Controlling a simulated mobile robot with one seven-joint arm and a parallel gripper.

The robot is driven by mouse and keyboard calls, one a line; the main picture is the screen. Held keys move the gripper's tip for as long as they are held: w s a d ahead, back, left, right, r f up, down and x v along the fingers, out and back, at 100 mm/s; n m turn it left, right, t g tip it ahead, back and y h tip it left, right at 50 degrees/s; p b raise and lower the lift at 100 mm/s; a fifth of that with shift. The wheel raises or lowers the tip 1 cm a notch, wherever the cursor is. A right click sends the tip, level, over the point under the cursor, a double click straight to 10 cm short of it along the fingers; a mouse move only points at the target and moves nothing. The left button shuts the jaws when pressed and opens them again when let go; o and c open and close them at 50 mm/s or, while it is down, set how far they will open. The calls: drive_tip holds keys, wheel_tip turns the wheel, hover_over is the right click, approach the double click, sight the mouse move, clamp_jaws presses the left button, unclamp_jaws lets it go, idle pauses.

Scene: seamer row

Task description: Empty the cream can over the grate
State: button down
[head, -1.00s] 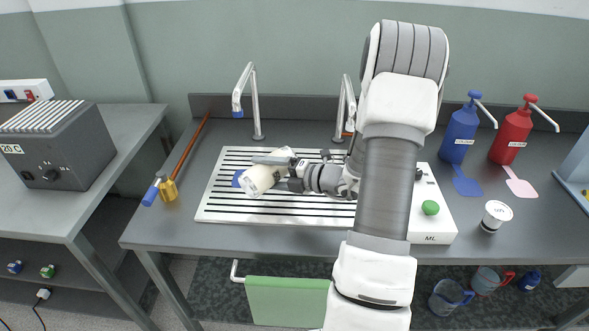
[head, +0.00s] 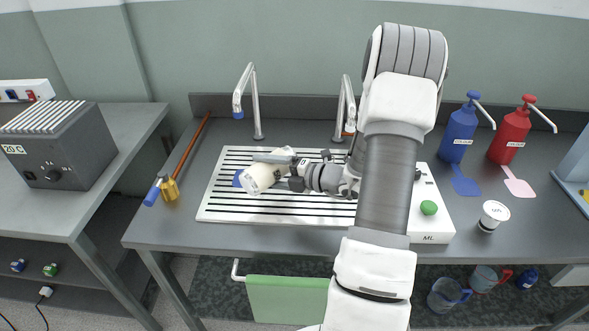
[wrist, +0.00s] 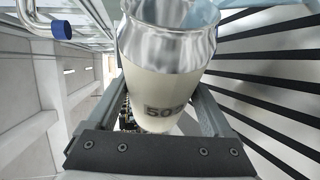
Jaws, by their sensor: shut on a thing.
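The cream can (head: 262,176) is a cream-coloured can with a silver end, tilted well over above the grate. It also fills the middle of the wrist view (wrist: 160,80), where part of a printed label reads "50". My gripper (head: 275,170) is shut on the can's body, one finger on each side. The grate (head: 225,207) is a white panel with black slots on the bench, below the can.
Two taps (head: 256,110) (head: 345,105) stand behind the grate. A brown-handled tool (head: 185,160) lies left. A white box marked ML (head: 432,225) with a green knob, a white cup (head: 493,215), a blue pump bottle (head: 460,135) and a red one (head: 510,135) stand right.

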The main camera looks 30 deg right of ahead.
drive_tip(key=shift+w+d+r+m+t+y+p, duration=0.2)
drive_tip(key=shift+r+m+p, duration=0.25)
drive_tip(key=shift+p, duration=0.65)
drive_tip(key=shift+s+d+r+m+t+y+p, duration=0.15)
drive_tip(key=shift+r+m+y+p, duration=0.3)
drive_tip(key=shift+p, duration=0.6)
drive_tip(key=shift+w+d+r+m+t+y+p, duration=0.15)
drive_tip(key=shift+r+m+p, duration=0.3)
drive_tip(key=shift+p, duration=0.65)
idle(0.9)
drive_tip(key=f+b, duration=0.1)
drive_tip(key=f+n+b, duration=0.1)
drive_tip(key=b, duration=0.1)
drive_tip(key=shift+s+a+g+h, duration=0.15)
drive_tip(key=shift+a+g+h, duration=0.05)
drive_tip(key=shift+g+h, duration=0.1)
drive_tip(key=b, duration=0.1)
drive_tip(key=f+n+b, duration=0.1)
drive_tip(key=b, duration=0.1)
drive_tip(key=shift+a+f+n+h+b, duration=0.1)
drive_tip(key=shift+a+n+h+b, duration=0.15)
drive_tip(key=shift+a+h+b, duration=0.05)
drive_tip(key=shift+r, duration=0.35)
drive_tip(key=shift+f, duration=0.1)
drive_tip(key=shift+f, duration=0.1)
